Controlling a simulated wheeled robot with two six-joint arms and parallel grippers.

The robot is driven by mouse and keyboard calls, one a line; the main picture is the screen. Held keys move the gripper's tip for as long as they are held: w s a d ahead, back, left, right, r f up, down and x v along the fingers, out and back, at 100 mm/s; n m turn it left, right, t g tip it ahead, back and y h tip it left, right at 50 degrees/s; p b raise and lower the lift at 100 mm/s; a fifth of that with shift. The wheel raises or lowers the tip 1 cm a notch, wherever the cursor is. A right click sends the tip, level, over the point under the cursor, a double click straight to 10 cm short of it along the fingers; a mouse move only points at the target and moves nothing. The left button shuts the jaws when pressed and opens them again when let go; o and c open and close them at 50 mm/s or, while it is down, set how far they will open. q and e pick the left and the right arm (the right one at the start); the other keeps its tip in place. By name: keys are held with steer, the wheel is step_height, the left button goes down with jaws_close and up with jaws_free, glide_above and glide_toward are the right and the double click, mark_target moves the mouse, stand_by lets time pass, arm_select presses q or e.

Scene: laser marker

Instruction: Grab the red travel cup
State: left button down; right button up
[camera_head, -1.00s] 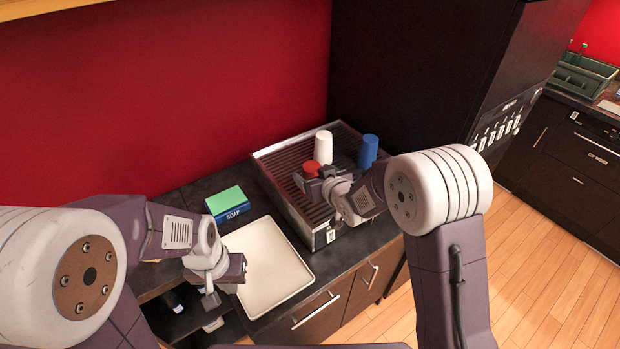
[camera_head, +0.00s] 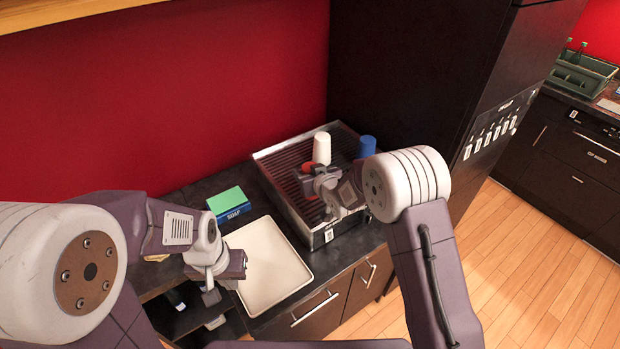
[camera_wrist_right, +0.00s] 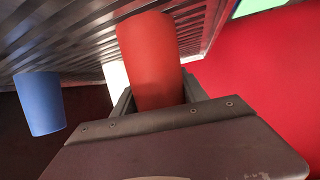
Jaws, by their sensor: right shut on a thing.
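The red travel cup (camera_head: 307,188) is on the ribbed metal rack and is mostly hidden by my right gripper (camera_head: 313,182) in the head view. In the right wrist view the red cup (camera_wrist_right: 152,60) stands between the two dark fingers of my right gripper (camera_wrist_right: 159,95), which is shut on it. The cup appears to touch the rack; whether it is lifted I cannot tell. My left gripper (camera_head: 212,294) hangs at the left of the tray, away from the cups; its jaw opening is not clear.
On the rack (camera_head: 273,187), a white cup (camera_head: 321,148) stands behind the red one and a blue cup (camera_head: 366,147) to the right. A cream tray (camera_head: 270,290) and a green-and-blue soap box (camera_head: 229,204) lie left of it. A dark cabinet (camera_head: 420,80) stands behind.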

steer(key=shift+r, duration=0.15)
steer(key=shift+a+r, duration=0.1)
steer(key=shift+r, duration=0.25)
step_height(320, 180, up, 3)
steer(key=shift+b, duration=0.55)
steer(key=d+r+p, duration=0.1)
steer(key=d+r, duration=0.2)
steer(key=d, duration=0.3)
steer(key=s+d+r+p, duration=0.1)
steer(key=d+r, duration=0.3)
steer(key=d, duration=0.1)
steer(key=shift+d, duration=0.4)
